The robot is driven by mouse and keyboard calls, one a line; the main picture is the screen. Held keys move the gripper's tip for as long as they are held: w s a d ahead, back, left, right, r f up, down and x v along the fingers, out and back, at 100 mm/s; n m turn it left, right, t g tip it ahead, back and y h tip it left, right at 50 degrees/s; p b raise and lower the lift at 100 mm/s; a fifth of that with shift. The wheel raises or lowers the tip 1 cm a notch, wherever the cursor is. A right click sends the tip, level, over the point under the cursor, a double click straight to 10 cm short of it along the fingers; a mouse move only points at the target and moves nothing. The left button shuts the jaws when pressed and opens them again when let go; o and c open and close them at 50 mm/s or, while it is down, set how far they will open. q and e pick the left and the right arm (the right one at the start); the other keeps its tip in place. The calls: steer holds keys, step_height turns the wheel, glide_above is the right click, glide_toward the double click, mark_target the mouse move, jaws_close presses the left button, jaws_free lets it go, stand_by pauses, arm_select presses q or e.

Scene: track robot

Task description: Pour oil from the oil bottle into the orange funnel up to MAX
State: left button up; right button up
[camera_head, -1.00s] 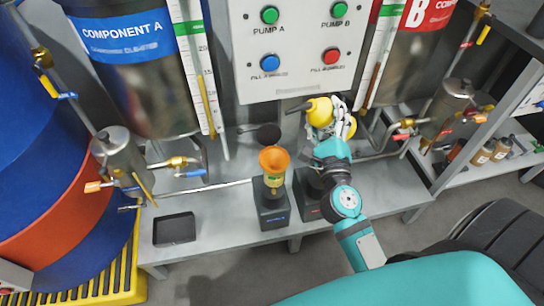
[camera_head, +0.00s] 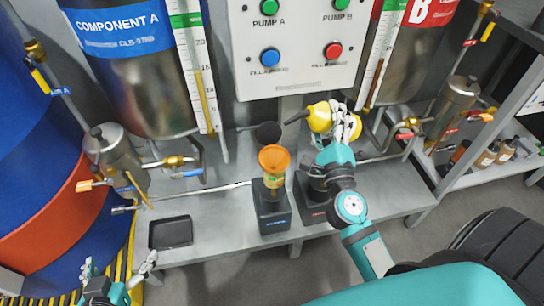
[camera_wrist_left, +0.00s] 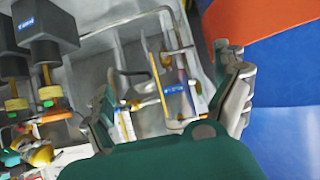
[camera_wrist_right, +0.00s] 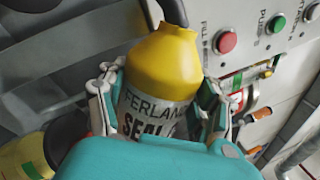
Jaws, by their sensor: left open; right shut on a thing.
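The oil bottle (camera_head: 319,118) is yellow with a thin dark spout that points left in the head view. My right gripper (camera_head: 344,124) is shut around its body; the right wrist view shows the bottle's yellow shoulder (camera_wrist_right: 160,62) and printed label between the fingers. The funnel stands upright on a dark block (camera_head: 271,207). No oil stream shows, and the MAX mark cannot be made out. My left gripper (camera_head: 119,270) is open and empty at lower left.
A black tray (camera_head: 171,232) stands on the grey bench, left of the funnel. Pipes and valves (camera_head: 174,162) line the bench's back left. The panel with pump buttons (camera_head: 295,45) is behind the bottle.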

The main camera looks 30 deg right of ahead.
steer(key=shift+f+n+y+b, duration=0.3)
steer(key=shift+f+n+b, duration=0.15)
steer(key=shift+n+b, duration=0.3)
steer(key=shift+n+t, duration=0.3)
steer(key=shift+n, duration=0.15)
arm_select(q)
steer(key=w+d+r+t+h, duration=0.1)
steer(key=w+r+t, duration=0.2)
steer(key=r, duration=0.2)
steer(key=shift+w+d+r+t, duration=0.15)
steer(key=shift+d+r+t, duration=0.15)
steer(key=shift+d+t, duration=0.1)
steer(key=shift+r, duration=0.1)
